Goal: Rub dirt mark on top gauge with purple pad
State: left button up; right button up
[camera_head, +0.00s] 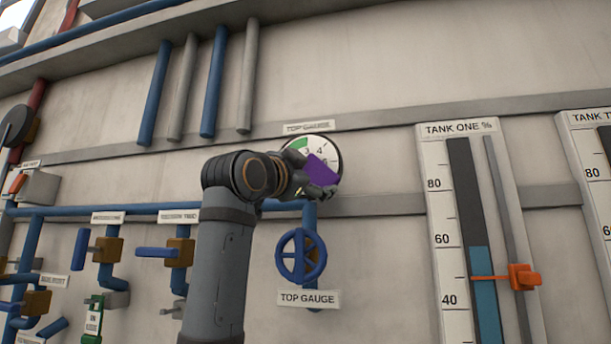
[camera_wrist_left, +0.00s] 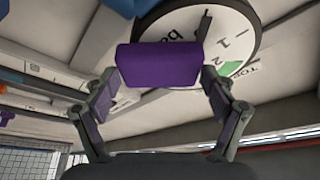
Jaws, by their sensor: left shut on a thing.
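The top gauge (camera_head: 329,147) is a round white dial with a green sector, on the wall under a "TOP GAUGE" label. My left gripper (camera_head: 318,182) is in front of its lower part. It is shut on the purple pad (camera_head: 321,168), which covers part of the dial. In the left wrist view, the pad (camera_wrist_left: 160,63) sits between the two fingers of my left gripper (camera_wrist_left: 162,85), with the gauge face (camera_wrist_left: 228,40) right behind it. I cannot tell whether the pad touches the dial. No dirt mark can be made out. My right gripper is not in view.
A blue valve wheel (camera_head: 301,256) is below the gauge, above a second "TOP GAUGE" label (camera_head: 308,298). The tank one panel (camera_head: 431,160) with an orange slider (camera_head: 523,277) stands to the right. Blue pipes and valves (camera_head: 180,250) fill the wall at left.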

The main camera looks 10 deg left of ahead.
pick_arm(q)
jog(key=shift+a, duration=4.1)
jog(key=s+b, duration=0.3)
jog(key=s, duration=0.2)
jog(key=shift+s+d, duration=0.1)
jog(key=shift+s, duration=0.1)
jog(key=shift+w+f, duration=0.1)
